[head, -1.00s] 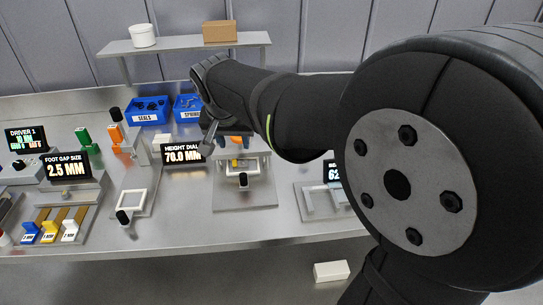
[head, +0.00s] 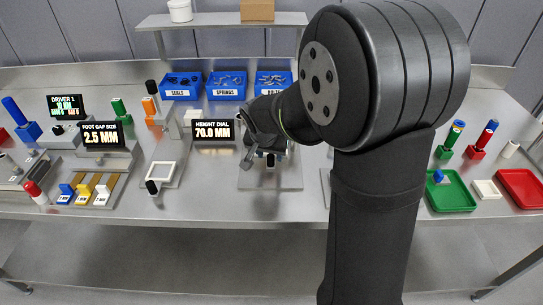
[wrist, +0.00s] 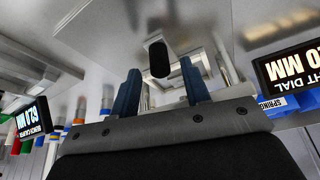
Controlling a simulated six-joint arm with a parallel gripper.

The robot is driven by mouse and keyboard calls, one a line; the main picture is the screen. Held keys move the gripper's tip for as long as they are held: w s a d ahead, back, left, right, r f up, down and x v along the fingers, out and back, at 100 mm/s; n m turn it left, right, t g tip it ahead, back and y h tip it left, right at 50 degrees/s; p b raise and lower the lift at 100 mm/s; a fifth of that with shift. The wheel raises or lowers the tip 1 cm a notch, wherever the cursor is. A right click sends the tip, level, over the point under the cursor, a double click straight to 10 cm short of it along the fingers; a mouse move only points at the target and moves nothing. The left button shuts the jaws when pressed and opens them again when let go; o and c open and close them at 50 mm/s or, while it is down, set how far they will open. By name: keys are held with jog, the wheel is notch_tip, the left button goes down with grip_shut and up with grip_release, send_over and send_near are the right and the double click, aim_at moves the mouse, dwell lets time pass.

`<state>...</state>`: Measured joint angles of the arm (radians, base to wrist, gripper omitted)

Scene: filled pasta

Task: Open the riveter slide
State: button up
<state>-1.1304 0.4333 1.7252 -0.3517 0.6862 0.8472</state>
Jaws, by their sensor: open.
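The station in the middle of the bench has a grey base plate (head: 290,178) and a small dark handle (head: 271,159) at its front; I take it for the riveter and its slide. My gripper (head: 258,150) is low over this station and hides most of it. In the wrist view a black rounded handle (wrist: 158,58) shows close to and between the tips of my two blue fingers. My gripper (wrist: 160,72) is open, with nothing clamped. Whether the fingers touch the handle I cannot tell. Pale metal frame parts (wrist: 218,62) show beside it.
The height dial display (head: 214,131) reads 70.0 mm, just left of my gripper. A white frame with a black handle (head: 152,187) stands further left. Blue bins (head: 226,86) line the back. A green tray (head: 450,192) and red tray (head: 521,188) lie at right.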

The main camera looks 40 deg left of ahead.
jog(key=shift+x, duration=1.25)
grip_shut()
jog(key=s+d, duration=0.6)
jog(key=shift+s+d, duration=0.4)
grip_release()
